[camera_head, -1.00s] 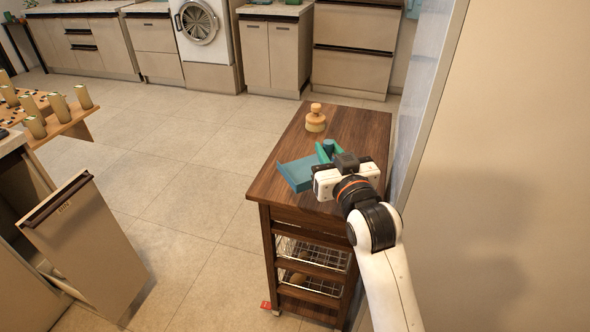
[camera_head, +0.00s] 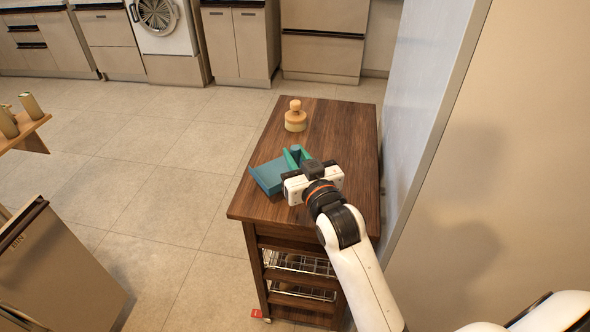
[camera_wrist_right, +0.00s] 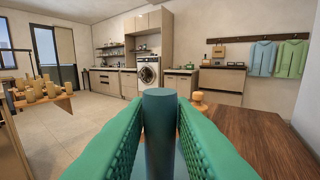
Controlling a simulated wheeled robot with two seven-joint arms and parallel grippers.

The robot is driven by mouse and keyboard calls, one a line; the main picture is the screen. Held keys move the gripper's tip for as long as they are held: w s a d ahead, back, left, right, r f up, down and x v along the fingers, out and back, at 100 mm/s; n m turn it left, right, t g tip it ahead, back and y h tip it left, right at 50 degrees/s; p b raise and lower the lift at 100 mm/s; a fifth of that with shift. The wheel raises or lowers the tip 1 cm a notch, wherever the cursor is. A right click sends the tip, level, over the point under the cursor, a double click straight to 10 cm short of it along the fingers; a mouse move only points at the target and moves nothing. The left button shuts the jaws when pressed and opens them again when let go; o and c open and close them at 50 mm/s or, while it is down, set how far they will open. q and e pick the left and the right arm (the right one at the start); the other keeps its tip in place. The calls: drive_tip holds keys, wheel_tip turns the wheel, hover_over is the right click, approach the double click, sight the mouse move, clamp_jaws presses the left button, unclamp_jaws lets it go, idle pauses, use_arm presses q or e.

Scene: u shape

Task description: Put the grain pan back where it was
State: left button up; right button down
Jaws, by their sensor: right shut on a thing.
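The grain pan (camera_head: 268,176) is a teal, flat scoop at the near left part of the wooden cart top (camera_head: 345,150). Its upright handle shows between my fingers in the right wrist view (camera_wrist_right: 160,130). My right gripper (camera_head: 299,156) has green ridged fingers and is shut on this handle. The pan is at or just above the cart top; I cannot tell whether it touches. My left gripper is not in view.
A round wooden object with a knob (camera_head: 295,117) stands farther back on the cart. A wall edge (camera_head: 425,130) runs close along the cart's right side. Floor left of the cart is clear.

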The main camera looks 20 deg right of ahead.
drive_tip(key=shift+f, duration=1.75)
drive_tip(key=shift+w+f, duration=0.1)
drive_tip(key=c, duration=1.2)
unclamp_jaws()
drive_tip(key=shift+c, duration=0.2)
drive_tip(key=s+b, duration=0.1)
drive_tip(key=s, duration=1.1)
drive_tip(key=shift+b, duration=0.35)
drive_tip(key=shift+a, duration=0.1)
